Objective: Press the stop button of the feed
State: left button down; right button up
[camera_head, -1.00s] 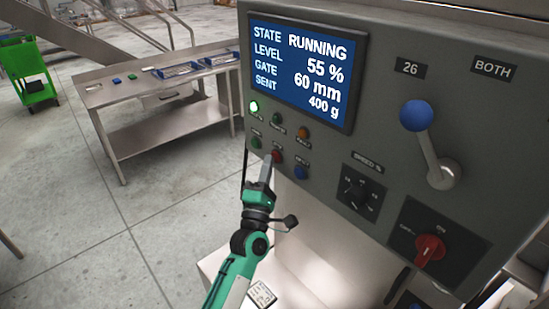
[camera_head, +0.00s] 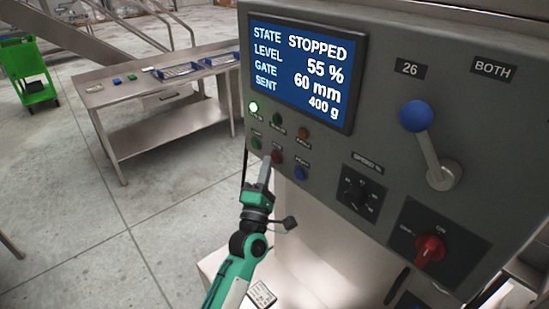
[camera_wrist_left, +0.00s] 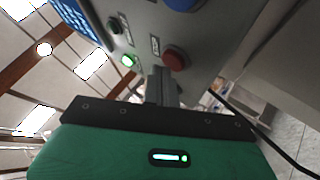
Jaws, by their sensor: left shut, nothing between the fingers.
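The grey control panel (camera_head: 390,120) carries a blue screen (camera_head: 298,70) that reads STATE STOPPED, LEVEL 55 %, GATE 60 mm, SENT 400 g. The red button (camera_head: 276,157) sits in the lower row, between a green button (camera_head: 256,143) and a blue button (camera_head: 300,173). My left gripper (camera_head: 265,171) is shut and empty, its fingertips close beside the red button. In the left wrist view the red button (camera_wrist_left: 175,58) shows just past the fingers (camera_wrist_left: 162,84). I cannot tell whether the tips touch it. My right gripper is out of view.
A lit green lamp (camera_head: 253,107), a dark green lamp (camera_head: 277,118) and a dull orange lamp (camera_head: 303,134) sit above the buttons. A blue-knobbed lever (camera_head: 416,116), a speed dial (camera_head: 357,192) and a red switch (camera_head: 430,248) are to the right. A steel table (camera_head: 160,90) stands behind left.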

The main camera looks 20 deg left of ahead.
pick_arm(q)
jog(key=shift+s+a, duration=0.2)
jog(key=shift+s, duration=0.15)
jog(key=shift+s+a, duration=0.45)
jog(key=shift+s, duration=0.3)
jog(key=shift+s+a, duration=0.4)
jog(key=shift+s, duration=0.3)
jog(key=shift+s+a, duration=0.45)
jog(key=shift+s, duration=0.3)
